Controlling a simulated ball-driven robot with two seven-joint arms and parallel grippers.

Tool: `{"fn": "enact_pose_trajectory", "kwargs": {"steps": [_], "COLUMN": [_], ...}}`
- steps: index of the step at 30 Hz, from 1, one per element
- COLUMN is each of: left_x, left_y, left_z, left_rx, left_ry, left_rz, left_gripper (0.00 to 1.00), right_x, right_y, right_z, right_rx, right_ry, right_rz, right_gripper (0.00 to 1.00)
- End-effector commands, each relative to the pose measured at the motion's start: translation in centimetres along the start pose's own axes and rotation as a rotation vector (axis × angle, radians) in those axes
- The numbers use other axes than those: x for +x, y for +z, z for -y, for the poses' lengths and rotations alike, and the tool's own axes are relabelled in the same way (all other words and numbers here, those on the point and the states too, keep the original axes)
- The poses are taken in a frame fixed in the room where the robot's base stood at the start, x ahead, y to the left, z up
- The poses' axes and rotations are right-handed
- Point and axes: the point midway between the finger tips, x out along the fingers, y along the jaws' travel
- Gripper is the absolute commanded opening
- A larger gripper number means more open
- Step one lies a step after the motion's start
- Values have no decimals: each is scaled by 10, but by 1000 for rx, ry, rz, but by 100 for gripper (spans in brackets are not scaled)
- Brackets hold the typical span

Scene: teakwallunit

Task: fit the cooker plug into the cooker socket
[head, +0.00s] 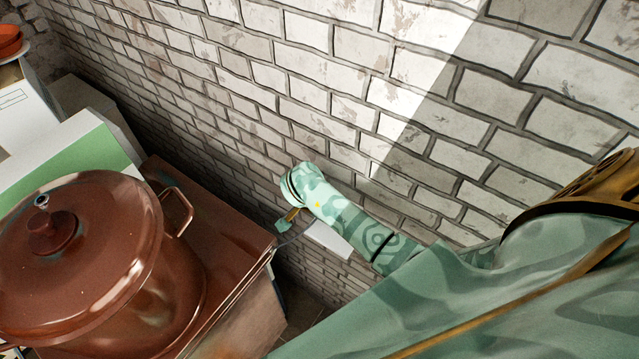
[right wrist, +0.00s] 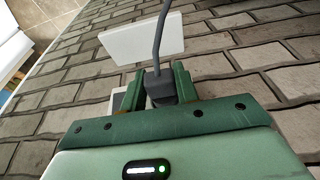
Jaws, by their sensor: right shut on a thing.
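My right gripper (right wrist: 158,88) is shut on the cooker plug (right wrist: 160,86), a dark grey block with a grey cable running up from it in the right wrist view. In the head view my right gripper (head: 286,224) hangs from the green patterned arm, close to the brick wall; the plug cannot be made out there. A white plate (right wrist: 143,38) stands beyond the plug, and a smaller pale piece (right wrist: 118,98) shows beside the left finger. I cannot tell which is the cooker socket. The plug's front is hidden by the gripper, so contact cannot be told. My left gripper is not in view.
A brown cooker (head: 231,289) with a large lidded brown pot (head: 75,255) stands at left, its edge close to my right gripper. White brick wall (head: 330,60) runs behind. A white panel (head: 327,239) shows below my right forearm. A narrow gap separates cooker and wall.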

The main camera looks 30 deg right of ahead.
Motion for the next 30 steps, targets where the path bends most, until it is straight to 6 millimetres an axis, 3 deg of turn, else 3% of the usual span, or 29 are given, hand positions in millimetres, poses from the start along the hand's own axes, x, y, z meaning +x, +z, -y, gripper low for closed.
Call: {"fn": "enact_pose_trajectory", "kwargs": {"steps": [30], "left_x": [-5], "left_y": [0], "left_z": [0], "left_rx": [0], "left_ry": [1], "left_rz": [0], "left_gripper": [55], "right_x": [2], "right_y": [-9], "right_z": [0], "right_rx": [1], "right_ry": [0], "right_rz": [1], "right_gripper": [8]}}
